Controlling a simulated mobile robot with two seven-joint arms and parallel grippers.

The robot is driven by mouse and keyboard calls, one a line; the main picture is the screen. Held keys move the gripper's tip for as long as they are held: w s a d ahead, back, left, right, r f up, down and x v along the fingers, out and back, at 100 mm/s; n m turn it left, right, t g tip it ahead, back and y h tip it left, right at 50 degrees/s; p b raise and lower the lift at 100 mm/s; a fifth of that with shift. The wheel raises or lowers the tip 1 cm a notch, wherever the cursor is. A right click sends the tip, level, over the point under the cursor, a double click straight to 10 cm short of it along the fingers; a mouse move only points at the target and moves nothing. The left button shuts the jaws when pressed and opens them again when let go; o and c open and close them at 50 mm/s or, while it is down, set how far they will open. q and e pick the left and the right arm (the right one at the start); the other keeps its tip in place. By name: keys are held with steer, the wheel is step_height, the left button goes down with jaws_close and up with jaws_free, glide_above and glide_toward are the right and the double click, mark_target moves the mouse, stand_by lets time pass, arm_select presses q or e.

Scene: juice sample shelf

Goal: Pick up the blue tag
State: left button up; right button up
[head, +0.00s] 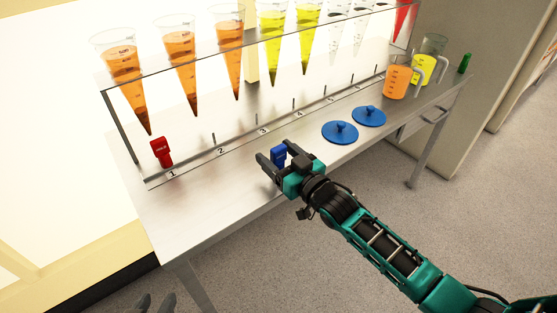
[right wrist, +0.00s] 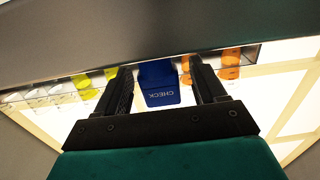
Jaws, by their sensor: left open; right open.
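The blue tag (head: 279,153) is at the front part of the metal shelf table, in the head view. In the right wrist view the blue tag (right wrist: 160,85) shows the word CHECK, upside down. My right gripper (head: 276,155) is open, with a finger on each side of the tag. The right wrist view shows the fingers of my right gripper (right wrist: 163,85) with a gap on either side of the tag. My left gripper (head: 156,302) is low at the bottom left of the head view, open, with only its fingertips showing.
A red tag (head: 161,152) stands by slot 1. Cones of orange and yellow juice hang in the rack (head: 250,60) behind. Two blue lids (head: 340,132) lie to the right, with an orange jug (head: 397,82) and a yellow jug (head: 424,69) beyond. The table front left (head: 190,215) is clear.

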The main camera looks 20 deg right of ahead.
arm_select(q)
steer(key=shift+a, duration=0.15)
arm_select(e)
steer(key=c, duration=1)
steer(key=shift+r, duration=0.1)
steer(key=shift+c, duration=0.2)
step_height(320, 180, up, 9)
steer(key=p, duration=0.3)
steer(key=shift+f, duration=0.2)
step_height(320, 180, up, 11)
steer(key=p, duration=0.2)
arm_select(q)
steer(key=s+a+r+y+p, duration=0.1)
steer(key=a+r+p, duration=0.2)
steer(key=r+p, duration=0.1)
steer(key=shift+s+r+p, duration=0.25)
steer(key=shift+r+p, duration=0.05)
steer(key=shift+r, duration=0.35)
arm_select(e)
steer(key=s+d+m+h, duration=0.1)
steer(key=s+m+h, duration=0.1)
steer(key=s, duration=0.4)
steer(key=s+d+f+m+t+h, duration=0.1)
steer(key=s+d+m+h, duration=0.1)
steer(key=s+h, duration=0.2)
steer(key=s, duration=0.2)
steer(key=shift+s, duration=0.4)
